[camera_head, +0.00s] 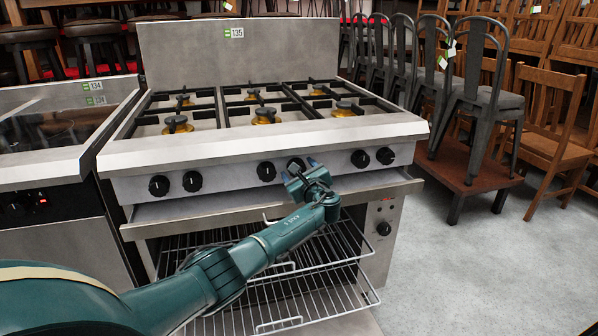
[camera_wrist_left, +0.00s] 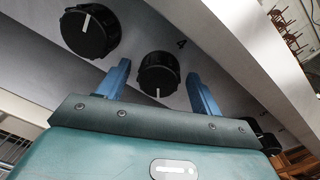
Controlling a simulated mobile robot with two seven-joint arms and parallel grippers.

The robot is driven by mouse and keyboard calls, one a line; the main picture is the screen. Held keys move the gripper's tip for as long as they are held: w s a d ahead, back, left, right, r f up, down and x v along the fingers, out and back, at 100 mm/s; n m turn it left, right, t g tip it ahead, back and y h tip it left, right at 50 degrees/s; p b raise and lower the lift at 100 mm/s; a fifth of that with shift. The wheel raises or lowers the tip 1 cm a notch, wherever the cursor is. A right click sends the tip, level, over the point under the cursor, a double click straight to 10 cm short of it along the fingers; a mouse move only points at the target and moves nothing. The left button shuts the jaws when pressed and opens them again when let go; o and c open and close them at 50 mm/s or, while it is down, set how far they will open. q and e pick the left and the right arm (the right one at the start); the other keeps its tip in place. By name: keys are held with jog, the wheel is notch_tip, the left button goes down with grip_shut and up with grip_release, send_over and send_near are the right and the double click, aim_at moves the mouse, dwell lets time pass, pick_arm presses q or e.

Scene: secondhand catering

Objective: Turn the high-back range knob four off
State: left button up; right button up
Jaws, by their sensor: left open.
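Knob four (camera_head: 296,164) is a black round knob on the front panel of the high-back range (camera_head: 237,55), partly hidden by my gripper. In the left wrist view, knob four (camera_wrist_left: 158,74) sits below and left of a printed "4", and its white mark points down. My left gripper (camera_head: 300,170) is open at the panel. In the left wrist view, its blue fingers (camera_wrist_left: 157,70) stand on either side of knob four, with gaps that show; I cannot tell contact. My right gripper is not in view.
A neighbouring black knob (camera_wrist_left: 90,31) is close by on the left, its white mark pointing up. More knobs (camera_head: 360,159) line the panel. Below are wire racks (camera_head: 300,270). Another appliance (camera_head: 60,150) stands left; chairs (camera_head: 480,95) and open floor (camera_head: 490,270) lie right.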

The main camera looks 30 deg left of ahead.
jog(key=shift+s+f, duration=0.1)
pick_arm(q)
jog(key=shift+s+d+r+p, duration=0.1)
jog(key=shift+s+d+p, duration=0.2)
jog(key=shift+d, duration=0.15)
jog(key=p+v, duration=0.3)
jog(key=v, duration=0.9)
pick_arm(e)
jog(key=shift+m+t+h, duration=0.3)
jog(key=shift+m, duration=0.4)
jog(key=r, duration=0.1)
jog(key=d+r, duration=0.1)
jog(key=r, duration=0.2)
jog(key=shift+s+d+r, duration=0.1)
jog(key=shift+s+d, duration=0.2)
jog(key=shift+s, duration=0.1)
